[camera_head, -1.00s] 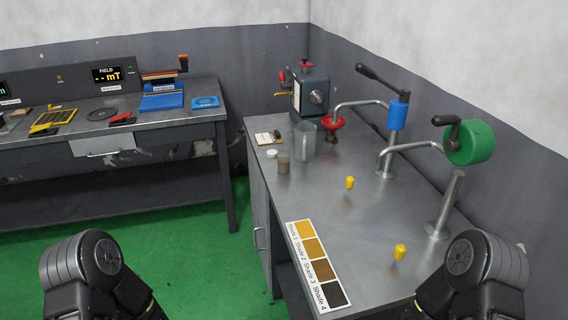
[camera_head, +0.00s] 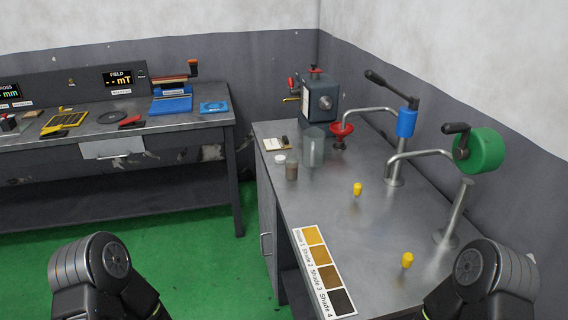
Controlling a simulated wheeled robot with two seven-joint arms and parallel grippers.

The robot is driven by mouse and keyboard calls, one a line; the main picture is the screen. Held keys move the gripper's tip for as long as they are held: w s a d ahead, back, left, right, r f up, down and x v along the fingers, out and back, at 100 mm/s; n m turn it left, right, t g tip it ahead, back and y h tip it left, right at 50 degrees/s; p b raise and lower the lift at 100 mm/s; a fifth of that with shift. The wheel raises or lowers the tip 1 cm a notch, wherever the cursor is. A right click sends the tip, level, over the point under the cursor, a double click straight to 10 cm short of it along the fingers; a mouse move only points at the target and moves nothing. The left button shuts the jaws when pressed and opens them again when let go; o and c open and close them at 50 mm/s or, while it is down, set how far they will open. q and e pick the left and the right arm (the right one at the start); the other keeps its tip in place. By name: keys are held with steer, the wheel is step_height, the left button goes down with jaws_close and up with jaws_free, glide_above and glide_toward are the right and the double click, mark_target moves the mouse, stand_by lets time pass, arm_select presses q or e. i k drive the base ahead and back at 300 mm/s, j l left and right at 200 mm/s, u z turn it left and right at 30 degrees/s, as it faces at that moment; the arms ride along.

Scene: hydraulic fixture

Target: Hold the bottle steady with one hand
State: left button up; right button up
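A clear beaker (camera_head: 313,148) stands behind and to the right of the bottle. Nothing of mine touches the bottle. Only dark links of my two arms show at the bottom left and bottom right corners. Neither gripper is in view, so I cannot see their fingers.
A red funnel-like cup (camera_head: 341,129) sits under a bent pipe. A blue valve (camera_head: 406,122) and green wheel (camera_head: 480,150) stand at the right. Two yellow plugs (camera_head: 357,189) and a shade card (camera_head: 324,272) are nearer. A grey machine (camera_head: 319,99) stands behind.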

mark_target(291, 162)
steer(key=k, duration=0.65)
steer(key=z, duration=3.75)
steer(key=k+j, duration=1.5)
steer(key=j, duration=0.25)
steer(key=k+j, duration=0.7)
steer(key=j, duration=0.15)
steer(key=k+j, duration=1.5)
steer(key=j, duration=0.2)
